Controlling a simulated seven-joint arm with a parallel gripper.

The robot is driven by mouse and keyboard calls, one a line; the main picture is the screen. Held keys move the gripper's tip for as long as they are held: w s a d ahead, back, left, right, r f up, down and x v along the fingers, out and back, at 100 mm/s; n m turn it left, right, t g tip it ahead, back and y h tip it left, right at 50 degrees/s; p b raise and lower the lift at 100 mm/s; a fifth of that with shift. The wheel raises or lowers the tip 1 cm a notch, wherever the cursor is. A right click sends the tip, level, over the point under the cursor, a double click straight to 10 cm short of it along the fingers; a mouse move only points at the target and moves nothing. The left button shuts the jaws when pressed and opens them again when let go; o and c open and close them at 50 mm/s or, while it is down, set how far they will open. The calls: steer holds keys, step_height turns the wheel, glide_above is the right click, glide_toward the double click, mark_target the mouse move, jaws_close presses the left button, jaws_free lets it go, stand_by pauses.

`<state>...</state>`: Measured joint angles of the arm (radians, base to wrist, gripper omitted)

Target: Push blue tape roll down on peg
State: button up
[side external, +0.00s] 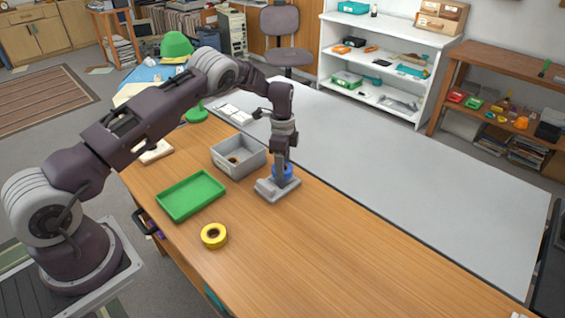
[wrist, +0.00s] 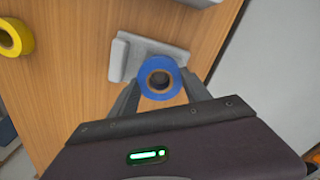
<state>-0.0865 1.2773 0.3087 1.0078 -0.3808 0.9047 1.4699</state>
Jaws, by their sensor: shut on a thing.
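The blue tape roll (side external: 288,174) is low over the grey peg base (side external: 266,191) on the wooden table. In the wrist view the blue tape roll (wrist: 146,81) sits between the two fingers of my gripper (wrist: 160,88), which is shut on it. The grey base (wrist: 119,60) shows behind the roll in that view. My gripper (side external: 281,172) points straight down in the side view. The roll's centre looks dark, and the peg is hidden; I cannot tell whether the roll is around it or how far down it sits.
A green tray (side external: 190,197) and a yellow tape roll (side external: 205,237) lie nearer my base. The yellow roll (wrist: 27,37) also shows in the wrist view. The table's right front is clear.

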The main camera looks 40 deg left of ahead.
steer(key=shift+f, duration=1)
steer(key=o, duration=1.8)
steer(key=shift+f, duration=0.1)
step_height(320, 180, up, 7)
steer(key=shift+r, duration=0.1)
step_height(320, 180, up, 10)
steer(key=shift+r, duration=0.1)
